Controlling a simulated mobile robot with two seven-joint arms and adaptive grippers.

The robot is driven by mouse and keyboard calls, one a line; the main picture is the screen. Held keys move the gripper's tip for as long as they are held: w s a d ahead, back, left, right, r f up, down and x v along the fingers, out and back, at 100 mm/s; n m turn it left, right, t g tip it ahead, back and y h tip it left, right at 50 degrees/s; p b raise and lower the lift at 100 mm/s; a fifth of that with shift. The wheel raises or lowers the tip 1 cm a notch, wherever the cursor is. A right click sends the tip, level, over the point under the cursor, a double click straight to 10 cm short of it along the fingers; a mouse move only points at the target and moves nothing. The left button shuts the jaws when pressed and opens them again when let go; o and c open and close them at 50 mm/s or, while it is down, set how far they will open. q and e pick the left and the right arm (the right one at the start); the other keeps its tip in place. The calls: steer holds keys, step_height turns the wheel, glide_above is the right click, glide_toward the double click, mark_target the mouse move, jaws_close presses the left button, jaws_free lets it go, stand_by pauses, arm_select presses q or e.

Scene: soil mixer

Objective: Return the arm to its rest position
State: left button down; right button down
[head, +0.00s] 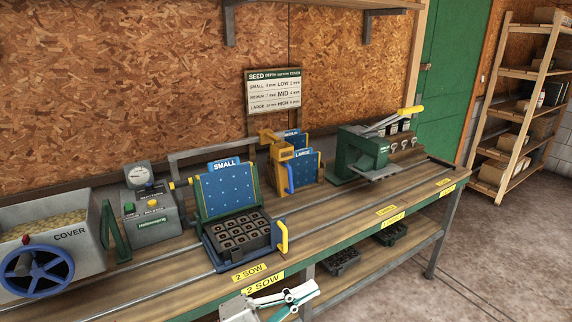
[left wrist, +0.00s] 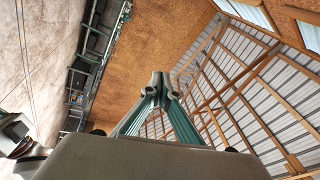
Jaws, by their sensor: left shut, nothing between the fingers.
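My left gripper (head: 298,297) shows at the bottom of the head view, in front of the bench's front edge, near the yellow "2 SOW" labels. In the left wrist view its two fingers (left wrist: 160,90) come together at the tips, with nothing between them. The wrist is turned so that this view takes in the board wall, the roof and the floor. The gripper is apart from the seeding station (head: 228,190) with its blue "SMALL" plate. My right gripper is in neither view.
The workbench (head: 350,205) carries a cover hopper (head: 50,232) with a blue wheel, a gauge box (head: 150,215), a dark cell tray (head: 238,233), and a green press (head: 365,150). Black trays lie on its lower shelf. Open floor (head: 500,250) lies to the right, before a wooden rack (head: 520,110).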

arm_select(q)
steer(key=a+f+n+t+y, duration=0.7)
steer(key=a+f+n+y, duration=0.5)
steer(key=a+f+n, duration=0.4)
steer(key=s+a+f+n+g+y, duration=0.2)
steer(key=s+a+f, duration=0.3)
steer(key=s+f, duration=0.3)
steer(key=s+a+f+n+g+y, duration=0.2)
steer(key=s+a+f+n+y, duration=0.1)
steer(key=s+a+f+n, duration=0.2)
step_height(320, 180, down, 4)
steer(key=s, duration=0.2)
steer(key=shift+s+a+n+g, duration=0.15)
steer(key=shift+s+n+g, duration=0.15)
steer(key=shift+s+g, duration=0.1)
steer(key=shift+r, duration=0.1)
